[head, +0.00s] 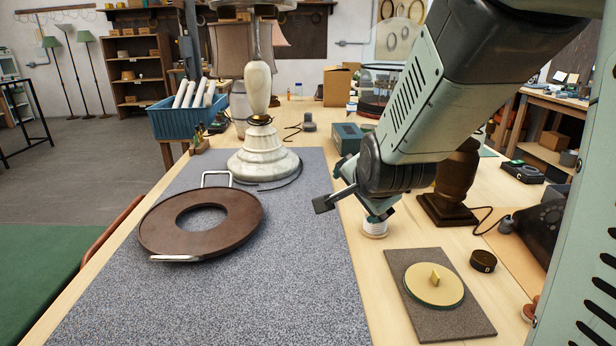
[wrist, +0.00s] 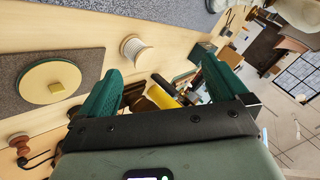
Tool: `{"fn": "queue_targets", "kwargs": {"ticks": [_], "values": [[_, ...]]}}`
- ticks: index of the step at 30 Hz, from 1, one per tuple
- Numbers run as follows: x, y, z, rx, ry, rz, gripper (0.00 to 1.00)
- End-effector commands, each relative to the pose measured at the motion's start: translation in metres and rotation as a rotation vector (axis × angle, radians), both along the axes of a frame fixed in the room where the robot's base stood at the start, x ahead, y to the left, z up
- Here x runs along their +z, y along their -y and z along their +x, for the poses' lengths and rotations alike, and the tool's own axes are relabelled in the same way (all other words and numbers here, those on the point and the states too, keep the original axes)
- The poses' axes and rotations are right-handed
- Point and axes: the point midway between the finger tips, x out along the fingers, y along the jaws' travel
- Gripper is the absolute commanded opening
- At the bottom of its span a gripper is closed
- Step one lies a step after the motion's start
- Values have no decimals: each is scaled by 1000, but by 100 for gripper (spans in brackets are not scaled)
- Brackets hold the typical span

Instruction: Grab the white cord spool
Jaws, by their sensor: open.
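The white cord spool (head: 374,229) stands on the wooden tabletop, just right of the grey mat. My gripper (head: 380,210) is over it in the head view and hides its upper part. In the wrist view the spool (wrist: 137,50) shows whole, with white cord between pale wooden flanges. There my gripper (wrist: 160,66) has its two green fingers wide apart with nothing between them. The spool lies beyond the fingertips, closer to the left finger's side, and apart from both fingers.
A brown board (head: 395,292) with a pale yellow disc (head: 434,284) lies front right of the spool. A small dark round tin (head: 483,261) is beside it. A dark wooden lamp base (head: 447,208) stands right of my gripper. A brown round tray (head: 160,232) and a marble lamp (head: 262,163) occupy the grey mat.

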Motion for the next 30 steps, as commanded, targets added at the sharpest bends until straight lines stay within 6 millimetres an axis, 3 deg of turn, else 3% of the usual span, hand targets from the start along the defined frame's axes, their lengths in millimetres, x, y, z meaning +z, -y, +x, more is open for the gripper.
{"fn": "queue_targets", "kwargs": {"ticks": [1,6,13,17,22,27,30], "values": [[-21,-1,16,-39,13,83,100],[-70,-10,58,-181,105,416,100],[-120,-10,93,-429,248,966,100],[-139,3,103,-595,354,1308,100],[-155,35,102,-803,528,1715,100],[-164,61,95,-924,676,1961,100],[-166,68,93,-951,718,2022,100]]}}
